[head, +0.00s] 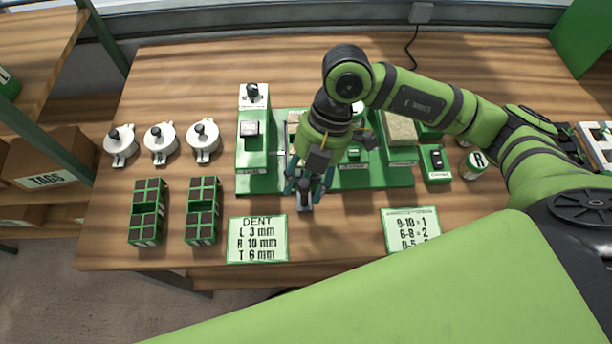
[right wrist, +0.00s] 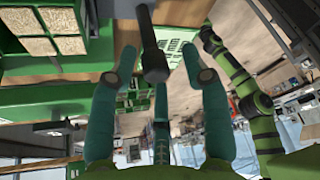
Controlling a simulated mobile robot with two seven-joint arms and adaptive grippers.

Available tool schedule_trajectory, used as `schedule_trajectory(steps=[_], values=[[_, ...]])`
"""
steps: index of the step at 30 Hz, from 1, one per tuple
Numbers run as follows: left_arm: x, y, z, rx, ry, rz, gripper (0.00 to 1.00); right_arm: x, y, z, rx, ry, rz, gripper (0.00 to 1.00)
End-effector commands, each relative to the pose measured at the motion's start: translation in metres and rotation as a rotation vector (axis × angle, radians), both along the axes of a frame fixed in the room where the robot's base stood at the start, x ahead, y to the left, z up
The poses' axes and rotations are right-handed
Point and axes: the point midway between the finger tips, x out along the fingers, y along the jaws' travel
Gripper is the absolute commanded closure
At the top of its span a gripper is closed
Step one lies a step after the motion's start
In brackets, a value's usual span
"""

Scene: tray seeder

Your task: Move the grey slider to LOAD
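The green seeder (head: 375,177) stands in the middle of the wooden table. My right gripper (head: 308,188) points down at its front edge. A small grey part (head: 305,203), which looks like the grey slider, shows between and below the fingertips. In the right wrist view a dark round-ended handle (right wrist: 153,58) stands between the teal fingers of my right gripper (right wrist: 160,62), with gaps on both sides. The gripper is open. My arm and hand hide the slider's track, and I cannot read a LOAD mark. My left gripper is not in view.
Two sign cards, one marked DENT (head: 257,240) and one with number ranges (head: 410,229), lie at the front. Several white lidded pots (head: 162,144) and green-black block stacks (head: 148,211) stand at left. A control box (head: 436,164) and round tin (head: 475,166) stand at right.

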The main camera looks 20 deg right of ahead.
Motion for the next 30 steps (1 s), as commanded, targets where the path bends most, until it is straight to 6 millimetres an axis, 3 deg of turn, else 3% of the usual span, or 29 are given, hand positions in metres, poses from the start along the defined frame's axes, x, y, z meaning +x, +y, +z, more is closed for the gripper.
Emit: schedule_trajectory(steps=[8,21,30], values=[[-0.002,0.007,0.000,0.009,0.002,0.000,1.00,0.005,-0.006,0.015,-0.002,-0.005,-0.004,0.53],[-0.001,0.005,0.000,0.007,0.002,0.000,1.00,0.020,-0.035,0.096,-0.001,-0.006,-0.003,0.53],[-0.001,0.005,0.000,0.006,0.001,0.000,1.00,0.021,-0.040,0.112,0.000,-0.001,0.000,0.53]])
